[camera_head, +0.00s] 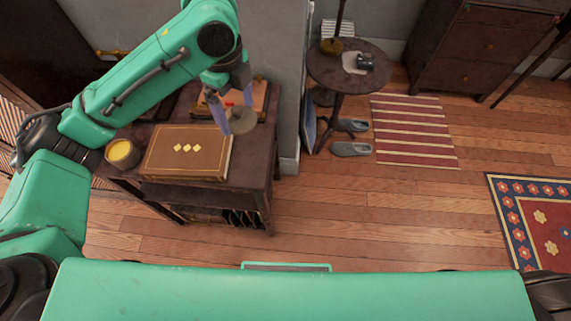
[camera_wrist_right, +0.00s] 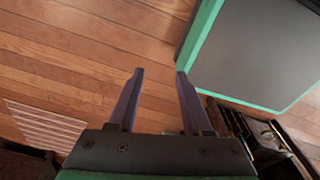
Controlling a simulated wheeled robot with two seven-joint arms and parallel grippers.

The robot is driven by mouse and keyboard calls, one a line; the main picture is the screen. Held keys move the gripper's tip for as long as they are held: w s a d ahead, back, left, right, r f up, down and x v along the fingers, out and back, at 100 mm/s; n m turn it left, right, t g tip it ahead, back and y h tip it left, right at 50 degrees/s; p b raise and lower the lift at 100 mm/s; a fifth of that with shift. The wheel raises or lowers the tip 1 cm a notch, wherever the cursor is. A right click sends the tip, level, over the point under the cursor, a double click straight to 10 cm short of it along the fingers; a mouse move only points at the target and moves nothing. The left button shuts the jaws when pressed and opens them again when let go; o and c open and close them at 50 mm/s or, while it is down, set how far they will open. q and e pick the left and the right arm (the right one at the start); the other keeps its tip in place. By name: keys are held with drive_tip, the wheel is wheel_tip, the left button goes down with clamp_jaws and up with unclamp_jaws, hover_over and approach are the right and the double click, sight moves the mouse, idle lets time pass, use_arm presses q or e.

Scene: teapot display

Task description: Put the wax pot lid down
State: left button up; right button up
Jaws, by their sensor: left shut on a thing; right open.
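The wax pot lid (camera_head: 241,121) is a round grey-brown disc in the head view. My left gripper (camera_head: 230,108) is shut on it and holds it by the right end of the dark wooden cabinet. The lid overlaps the corner of a brown box in the picture; whether it touches anything below is hard to tell. The wax pot (camera_head: 122,153) stands uncovered at the left of the cabinet top, with yellow wax showing. My right gripper (camera_wrist_right: 160,75) is open and empty above the wood floor in the right wrist view.
A brown box with gold diamonds (camera_head: 187,162) fills much of the cabinet top (camera_head: 262,150). A wooden tray or case (camera_head: 258,97) lies behind it. A round side table (camera_head: 335,75), slippers (camera_head: 350,149) and a striped rug (camera_head: 412,130) are to the right.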

use_arm(q)
wheel_tip(320, 180, down, 4)
drive_tip(key=shift+s+d+b, duration=0.1)
drive_tip(key=shift+d+b, duration=0.05)
drive_tip(key=shift+b, duration=0.45)
hover_over(250, 165)
wheel_tip(250, 165, down, 8)
wheel_tip(250, 165, down, 8)
drive_tip(key=shift+f+b, duration=0.1)
drive_tip(key=shift+b, duration=0.5)
use_arm(e)
drive_tip(key=shift+a+f, duration=0.2)
drive_tip(key=shift+f, duration=0.4)
drive_tip(key=shift+a+f, duration=0.2)
drive_tip(key=shift+f, duration=0.4)
use_arm(q)
drive_tip(key=shift+f, duration=0.1)
drive_tip(key=o, duration=1)
wheel_tip(250, 165, up, 12)
drive_tip(key=shift+r, duration=0.15)
use_arm(e)
drive_tip(key=shift+a+r, duration=0.15)
drive_tip(key=shift+r, duration=0.1)
use_arm(q)
drive_tip(key=shift+s, duration=0.1)
